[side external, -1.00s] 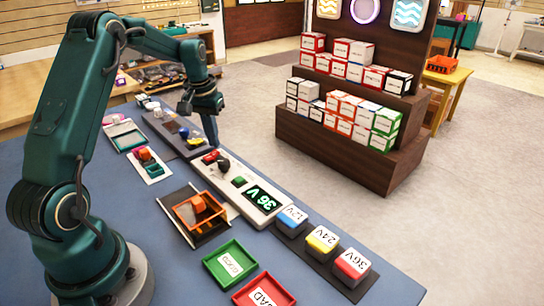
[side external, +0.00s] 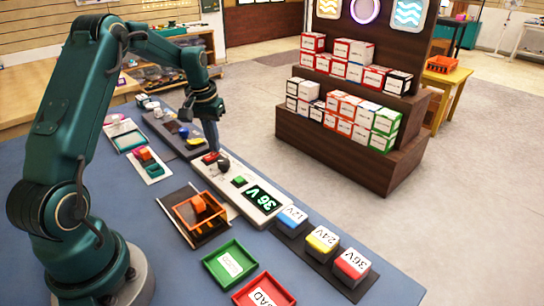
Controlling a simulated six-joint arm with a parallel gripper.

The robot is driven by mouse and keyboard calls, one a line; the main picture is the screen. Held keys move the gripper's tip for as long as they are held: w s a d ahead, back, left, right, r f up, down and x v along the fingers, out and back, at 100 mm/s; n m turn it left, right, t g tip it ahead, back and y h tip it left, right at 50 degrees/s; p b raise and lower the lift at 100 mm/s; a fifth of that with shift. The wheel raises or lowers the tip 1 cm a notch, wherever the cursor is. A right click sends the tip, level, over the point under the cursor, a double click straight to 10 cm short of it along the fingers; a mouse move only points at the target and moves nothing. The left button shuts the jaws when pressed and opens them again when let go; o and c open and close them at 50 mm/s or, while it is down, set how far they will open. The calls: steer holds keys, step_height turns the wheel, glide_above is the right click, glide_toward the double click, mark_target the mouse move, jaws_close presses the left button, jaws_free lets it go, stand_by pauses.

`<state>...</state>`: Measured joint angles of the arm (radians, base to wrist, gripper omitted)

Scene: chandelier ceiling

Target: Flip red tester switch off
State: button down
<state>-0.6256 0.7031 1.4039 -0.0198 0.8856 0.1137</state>
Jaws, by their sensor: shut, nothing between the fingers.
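The tester is a long white panel (side external: 226,190) on the blue table. Its green display (side external: 262,197) reads 36 V. The red switch (side external: 210,158) sits at the panel's far end, with a dark round knob (side external: 223,164) beside it and a green button (side external: 239,181) nearer the display. My gripper (side external: 213,146) is shut and empty, pointing down at the far end of the panel, right by the red switch. I cannot tell whether it touches the switch, or which way the switch is tipped.
An orange open box (side external: 183,216) stands on a dark mat left of the tester. A green tray (side external: 211,269) and a red tray (side external: 242,298) lie nearer. Blue, yellow and red voltage blocks (side external: 322,240) line the right edge. A grey tool board (side external: 163,129) lies beyond the tester.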

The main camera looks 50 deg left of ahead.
steer(key=shift+f, duration=0.3)
steer(key=shift+r, duration=3.5)
